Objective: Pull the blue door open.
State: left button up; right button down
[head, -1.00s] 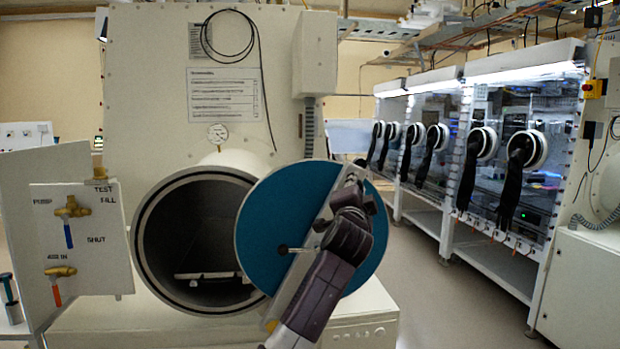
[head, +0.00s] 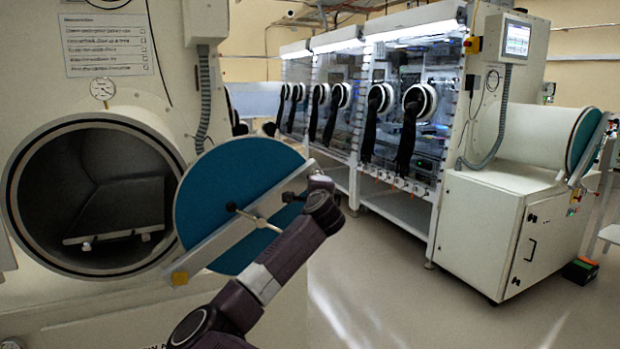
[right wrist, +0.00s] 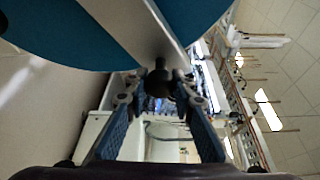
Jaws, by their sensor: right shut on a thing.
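The blue door (head: 222,185) is a round disc with a pale bar (head: 215,243) across it. It stands swung away from the round chamber opening (head: 95,195), to its right, and the dark inside of the chamber is exposed. My right gripper (head: 295,196) is at the upper right end of the bar. In the right wrist view its fingers (right wrist: 163,88) are closed around a dark knob (right wrist: 160,78) beside the bar, with the blue disc (right wrist: 65,35) above. The fingertip contact is partly hidden in the head view. My left gripper is out of view.
A row of gloveboxes (head: 375,105) with black gloves runs along the back right. A white cabinet (head: 500,230) carries another chamber with its own blue door (head: 585,140) at far right. The floor (head: 400,300) between is clear.

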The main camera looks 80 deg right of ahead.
dwell(0.3)
jog(key=c, duration=1.6)
grip_release()
jog(key=v, duration=1.2)
